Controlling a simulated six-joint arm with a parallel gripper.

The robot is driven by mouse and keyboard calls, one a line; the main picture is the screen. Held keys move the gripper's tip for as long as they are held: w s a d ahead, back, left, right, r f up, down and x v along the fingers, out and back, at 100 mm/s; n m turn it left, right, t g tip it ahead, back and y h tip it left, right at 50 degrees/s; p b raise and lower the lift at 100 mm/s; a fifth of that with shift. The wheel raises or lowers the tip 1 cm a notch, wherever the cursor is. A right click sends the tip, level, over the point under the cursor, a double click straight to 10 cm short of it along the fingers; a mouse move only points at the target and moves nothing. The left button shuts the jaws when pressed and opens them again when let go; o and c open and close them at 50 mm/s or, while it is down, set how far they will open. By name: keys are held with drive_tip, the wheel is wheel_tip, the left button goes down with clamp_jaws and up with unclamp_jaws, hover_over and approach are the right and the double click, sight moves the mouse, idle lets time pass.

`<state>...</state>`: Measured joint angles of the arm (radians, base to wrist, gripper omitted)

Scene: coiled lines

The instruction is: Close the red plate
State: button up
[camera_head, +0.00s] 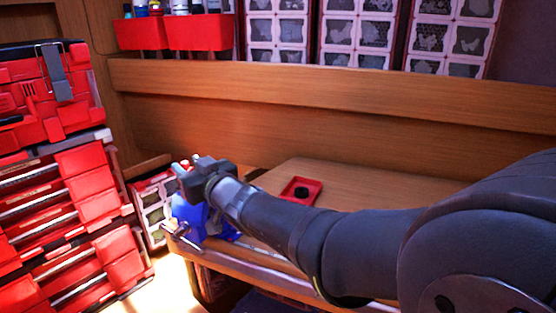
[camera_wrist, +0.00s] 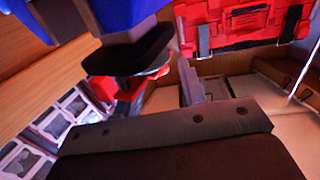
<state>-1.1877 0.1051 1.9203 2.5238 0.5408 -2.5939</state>
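A small red square plate (camera_head: 301,190) with raised edges lies on the wooden workbench in the head view. A round black piece sits in its middle. My gripper (camera_head: 182,168) is at the left end of the bench, above a blue vise (camera_head: 192,216) and well to the left of the red plate. The wrist view shows a blue body with a dark part (camera_wrist: 135,52) close by, and a red part (camera_wrist: 130,82) beyond it that I cannot identify. A grey finger-like part (camera_wrist: 190,84) stands in the middle. The gap between the fingers is unclear.
A red tool chest with several drawers (camera_head: 75,200) stands at the left, a red case (camera_head: 50,90) on top. Red bins (camera_head: 168,33) and white-framed panels are at the back. My arm crosses the bench front. The bench (camera_head: 340,175) behind it is mostly clear.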

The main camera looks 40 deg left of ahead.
drive_tip(key=s+d, duration=0.1)
drive_tip(key=d, duration=1.6)
drive_tip(key=shift+s+d, duration=0.2)
drive_tip(key=a, duration=0.5)
drive_tip(key=w+a, duration=0.1)
drive_tip(key=a, duration=1.1)
drive_tip(key=shift+w, duration=0.2)
drive_tip(key=shift+d, duration=0.1)
drive_tip(key=shift+a, duration=0.4)
drive_tip(key=shift+d+r+n+g, duration=0.1)
drive_tip(key=shift+d+n+g, duration=0.05)
drive_tip(key=shift+n+g, duration=0.3)
drive_tip(key=shift+s+n+g, duration=0.15)
drive_tip(key=shift+n+g, duration=0.4)
drive_tip(key=shift+g, duration=0.6)
idle(0.9)
drive_tip(key=shift+s+d+n+g, duration=0.15)
drive_tip(key=shift+n+g, duration=0.15)
drive_tip(key=shift+g, duration=0.2)
drive_tip(key=shift+t, duration=0.4)
